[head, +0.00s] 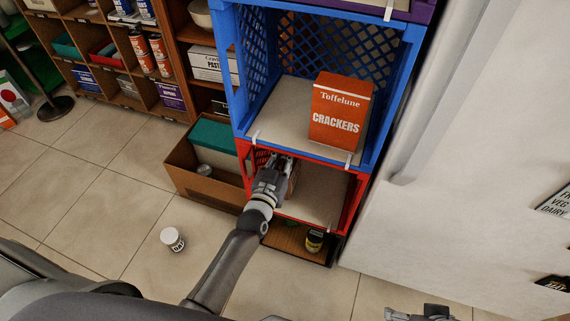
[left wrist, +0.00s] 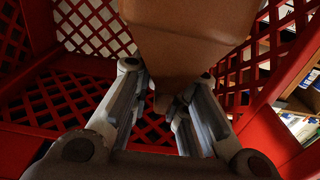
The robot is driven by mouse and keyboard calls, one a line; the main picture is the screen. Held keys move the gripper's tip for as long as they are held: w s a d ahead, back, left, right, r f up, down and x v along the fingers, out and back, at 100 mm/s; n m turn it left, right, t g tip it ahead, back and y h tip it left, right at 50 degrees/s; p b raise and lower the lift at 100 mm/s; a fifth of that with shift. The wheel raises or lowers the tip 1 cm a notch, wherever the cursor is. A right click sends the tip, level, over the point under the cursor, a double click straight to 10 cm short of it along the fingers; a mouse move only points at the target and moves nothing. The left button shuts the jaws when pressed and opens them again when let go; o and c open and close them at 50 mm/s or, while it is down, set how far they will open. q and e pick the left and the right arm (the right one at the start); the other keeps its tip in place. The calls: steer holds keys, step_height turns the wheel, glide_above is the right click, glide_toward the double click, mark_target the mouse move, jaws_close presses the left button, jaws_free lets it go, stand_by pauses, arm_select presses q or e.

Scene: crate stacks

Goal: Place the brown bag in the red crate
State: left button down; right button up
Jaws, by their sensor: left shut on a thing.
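The red crate (head: 355,204) is under a blue crate (head: 371,157) in the stack; its front is open and its floor is pale. My left gripper (head: 283,163) reaches into its left part. In the left wrist view, the jaws (left wrist: 166,104) are shut on the brown bag (left wrist: 190,38). The red lattice walls (left wrist: 40,105) surround the bag and jaws. In the head view my gripper hides most of the bag, and I cannot tell whether it touches the crate floor. My right gripper (head: 420,313) shows only partly at the bottom edge, away from the stack.
An orange cracker box (head: 340,108) stands in the blue crate above. A dark jar (head: 314,240) sits on the low shelf below the red crate. A white jar (head: 172,239) is on the floor at left. A pale wall (head: 450,140) rises at right.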

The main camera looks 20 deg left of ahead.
arm_select(q)
step_height(320, 180, down, 2)
steer(key=shift+f+b, duration=0.1)
steer(key=shift+b, duration=0.5)
steer(key=shift+w+f+b, duration=0.25)
steer(key=shift+f+b, duration=0.1)
steer(key=shift+f, duration=0.35)
arm_select(e)
steer(key=w+a+t, duration=0.1)
steer(key=w+t, duration=0.2)
steer(key=w, duration=0.2)
steer(key=shift+w+a+r+y, duration=0.25)
steer(key=shift+w+a+y, duration=0.1)
steer(key=shift+w+y, duration=0.05)
arm_select(q)
steer(key=shift+f, duration=0.1)
steer(key=c, duration=1.4)
jaws_free()
steer(key=shift+f, duration=0.1)
arm_select(e)
steer(key=shift+w+a+r, duration=0.1)
steer(key=shift+w+r, duration=0.05)
steer(key=shift+w, duration=0.1)
steer(key=shift+s, duration=0.1)
